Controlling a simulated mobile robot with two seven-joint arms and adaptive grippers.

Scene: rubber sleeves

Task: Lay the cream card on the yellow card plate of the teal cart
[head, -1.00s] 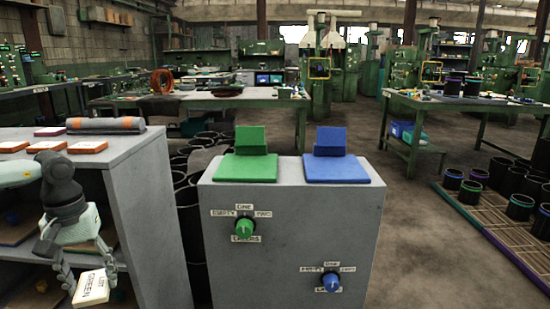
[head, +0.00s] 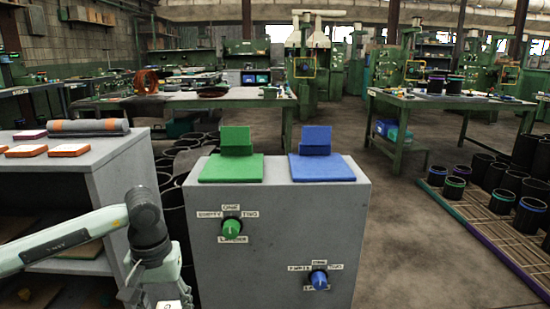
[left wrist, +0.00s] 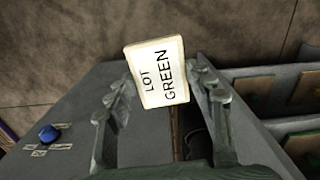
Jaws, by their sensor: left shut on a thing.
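The cream card (left wrist: 158,72) reads "LOT GREEN" and sits between the fingers of my left gripper (left wrist: 165,88) in the left wrist view. The gripper is shut on it. In the head view my left gripper (head: 160,296) is low at the bottom edge, in front of the grey cabinet, with only a sliver of the card (head: 170,306) showing. I cannot make out a teal cart or its yellow card plate in these frames. My right gripper is not in view.
A grey cabinet (head: 285,225) with a green plate (head: 232,168), a blue plate (head: 322,169) and two knobs stands ahead. A grey shelf unit (head: 120,165) is at the left. A rack (head: 480,235) with black sleeves is at the right. Open floor (head: 400,220) lies between.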

